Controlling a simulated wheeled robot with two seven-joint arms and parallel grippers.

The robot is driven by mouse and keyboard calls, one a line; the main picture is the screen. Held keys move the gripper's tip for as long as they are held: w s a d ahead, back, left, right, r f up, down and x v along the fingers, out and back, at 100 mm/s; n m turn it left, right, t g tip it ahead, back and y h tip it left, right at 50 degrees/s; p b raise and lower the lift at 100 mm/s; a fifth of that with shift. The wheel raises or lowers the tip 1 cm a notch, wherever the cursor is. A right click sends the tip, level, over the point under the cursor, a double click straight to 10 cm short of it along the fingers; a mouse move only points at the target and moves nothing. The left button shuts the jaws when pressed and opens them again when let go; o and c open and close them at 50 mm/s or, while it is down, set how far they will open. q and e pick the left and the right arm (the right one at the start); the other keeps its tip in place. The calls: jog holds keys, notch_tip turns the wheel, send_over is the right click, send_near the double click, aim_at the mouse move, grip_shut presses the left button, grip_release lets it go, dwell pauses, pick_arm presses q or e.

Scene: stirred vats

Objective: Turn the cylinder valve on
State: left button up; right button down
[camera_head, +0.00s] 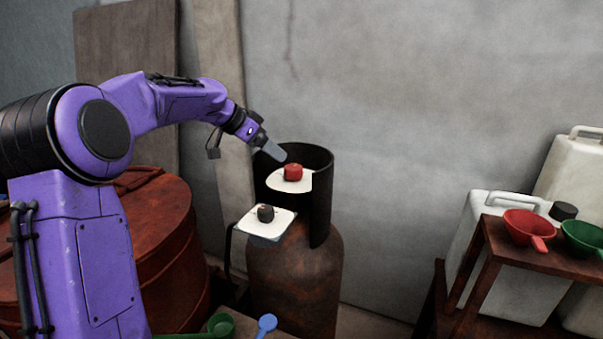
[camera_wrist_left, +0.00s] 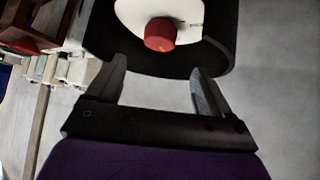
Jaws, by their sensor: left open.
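The rusty gas cylinder (camera_head: 290,276) stands against the wall with a dark open collar (camera_head: 322,200) around its top. A red knob (camera_head: 293,172) sits on a white plate (camera_head: 289,187) inside the collar; I take it as the cylinder valve. It also shows in the left wrist view, where the red knob (camera_wrist_left: 160,34) lies ahead of the fingers. A dark knob (camera_head: 265,213) is on a second white plate (camera_head: 252,224) in front. My left gripper (camera_head: 276,152) is just above and left of the red knob, apart from it. Its fingers (camera_wrist_left: 158,85) are open and empty. My right gripper is not in view.
A large rusty vat (camera_head: 150,225) stands at the left. At the right, a brown stand (camera_head: 545,262) holds red (camera_head: 526,226) and green (camera_head: 585,238) funnels near white jugs (camera_head: 485,215). Green (camera_head: 221,325) and blue (camera_head: 266,323) scoops lie at the bottom.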

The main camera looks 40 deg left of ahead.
aim_at(293, 166)
pick_arm(q)
jog(key=p+x, duration=0.2)
jog(key=x, duration=0.7)
jog(key=shift+w+f, duration=0.1)
jog(key=shift+w+d+f, duration=0.15)
jog(key=shift+w+f, duration=0.1)
jog(key=shift+f, duration=0.05)
jog(key=c, duration=1)
